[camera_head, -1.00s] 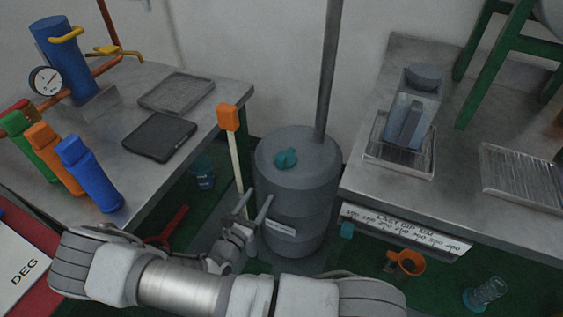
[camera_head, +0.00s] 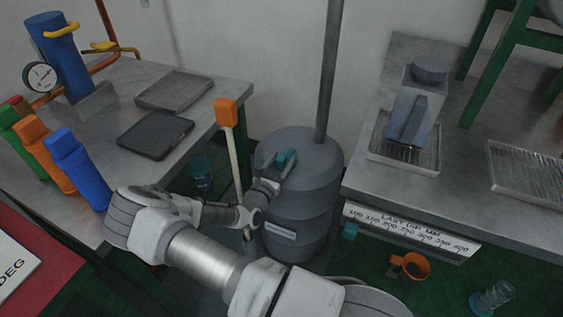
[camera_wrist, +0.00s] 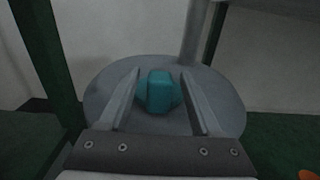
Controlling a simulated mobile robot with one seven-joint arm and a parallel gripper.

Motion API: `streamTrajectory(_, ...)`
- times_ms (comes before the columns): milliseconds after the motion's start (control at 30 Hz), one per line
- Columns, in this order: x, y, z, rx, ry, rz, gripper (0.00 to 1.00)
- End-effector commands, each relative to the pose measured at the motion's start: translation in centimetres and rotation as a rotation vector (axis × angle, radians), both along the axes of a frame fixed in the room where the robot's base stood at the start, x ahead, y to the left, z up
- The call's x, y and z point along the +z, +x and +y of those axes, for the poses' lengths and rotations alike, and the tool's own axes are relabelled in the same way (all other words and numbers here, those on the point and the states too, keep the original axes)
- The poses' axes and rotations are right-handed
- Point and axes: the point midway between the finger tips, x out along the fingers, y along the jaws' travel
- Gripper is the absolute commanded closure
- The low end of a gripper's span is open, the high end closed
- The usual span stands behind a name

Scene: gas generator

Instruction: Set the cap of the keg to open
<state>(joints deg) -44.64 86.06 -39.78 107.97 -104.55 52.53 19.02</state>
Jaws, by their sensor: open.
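The grey keg (camera_head: 300,205) stands on the floor between the two benches. Its teal cap (camera_head: 286,158) sits on the keg's top. My gripper (camera_head: 276,160) is over the keg's top, with its fingers reaching to the cap. In the wrist view the cap (camera_wrist: 159,92) lies between the two spread fingers of my gripper (camera_wrist: 160,88). A gap shows on both sides of the cap, so the gripper is open around it and not clamped. The keg's top (camera_wrist: 110,82) is visible around the fingers.
A grey pole (camera_head: 328,75) rises behind the keg. A pale stick with an orange block (camera_head: 226,112) stands close to its left. The left bench (camera_head: 215,88) and right bench (camera_head: 362,185) flank it. An orange cup (camera_head: 410,267) is below the right bench.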

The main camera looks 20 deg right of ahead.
Motion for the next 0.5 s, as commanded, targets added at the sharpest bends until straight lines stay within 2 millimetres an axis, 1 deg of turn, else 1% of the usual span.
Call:
streamTrajectory(267,0.03,0.15,-0.15,0.0,0.0,0.0,0.35)
streamTrajectory(300,0.03,0.14,-0.14,0.0,0.0,0.0,0.39)
streamTrajectory(367,0.03,0.14,-0.14,0.0,0.0,0.0,0.49)
streamTrajectory(500,0.03,0.13,-0.13,0.0,0.001,-0.001,0.75)
